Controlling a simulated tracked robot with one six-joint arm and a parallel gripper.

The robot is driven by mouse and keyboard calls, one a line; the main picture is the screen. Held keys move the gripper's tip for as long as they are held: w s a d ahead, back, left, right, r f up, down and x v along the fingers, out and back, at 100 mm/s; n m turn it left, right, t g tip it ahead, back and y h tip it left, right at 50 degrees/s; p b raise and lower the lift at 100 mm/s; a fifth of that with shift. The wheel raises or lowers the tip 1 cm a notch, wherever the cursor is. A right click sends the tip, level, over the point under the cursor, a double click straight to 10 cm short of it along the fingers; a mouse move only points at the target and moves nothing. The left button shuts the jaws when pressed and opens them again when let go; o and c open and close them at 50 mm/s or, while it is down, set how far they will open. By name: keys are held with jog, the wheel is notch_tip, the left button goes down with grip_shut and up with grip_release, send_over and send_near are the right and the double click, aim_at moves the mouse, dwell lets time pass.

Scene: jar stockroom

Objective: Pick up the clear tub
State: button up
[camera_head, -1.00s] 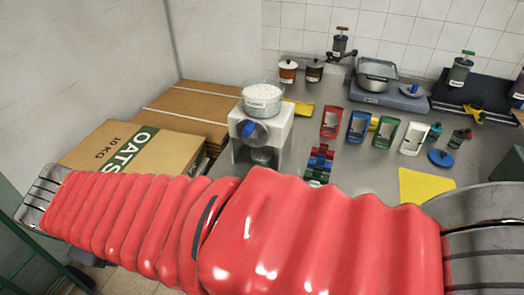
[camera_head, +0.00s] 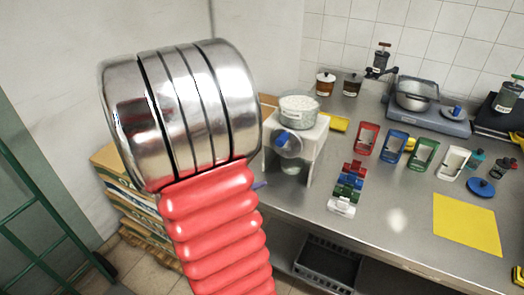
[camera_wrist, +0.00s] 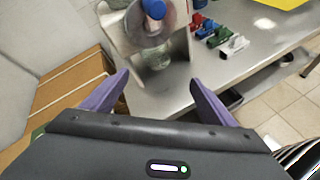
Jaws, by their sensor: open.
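A clear tub (camera_wrist: 158,58) stands under the dispenser's blue knob, between the white side walls; it shows small in the head view (camera_head: 292,166). Its contents are hard to make out. The white dispenser (camera_head: 316,146) bears a clear round container of white grains (camera_head: 299,112) on top. My gripper (camera_wrist: 159,78) is open and empty, its two purple fingers apart, pointing at the dispenser's lower opening. The tub appears between and beyond the fingertips, and no contact shows. In the head view my arm hides most of the gripper.
Red, blue and green clips (camera_head: 348,188) lie right of the dispenser on the steel counter (camera_head: 375,225). Coloured scoop-like holders, a yellow mat (camera_head: 466,224) and a scale (camera_head: 428,118) stand farther right. Cardboard boxes (camera_wrist: 75,78) are at the left.

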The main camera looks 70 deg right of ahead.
aim_at(286, 164)
jog(key=s+d+f+n, duration=0.1)
jog(key=d+f+n, duration=0.1)
jog(key=d, duration=0.1)
jog(key=s+d+f+n+h, duration=0.1)
jog(key=d+f+n, duration=0.1)
jog(key=d+f, duration=0.1)
jog(key=s+d+f+n, duration=0.1)
jog(key=d+f+n, duration=0.1)
jog(key=d+f, duration=0.1)
jog(key=shift+s+d+t+h, duration=0.1)
jog(key=shift+t+h, duration=0.2)
jog(key=shift+x, duration=4.3)
jog(key=shift+x, duration=2.55)
jog(key=shift+f, duration=0.15)
jog(key=c, duration=0.7)
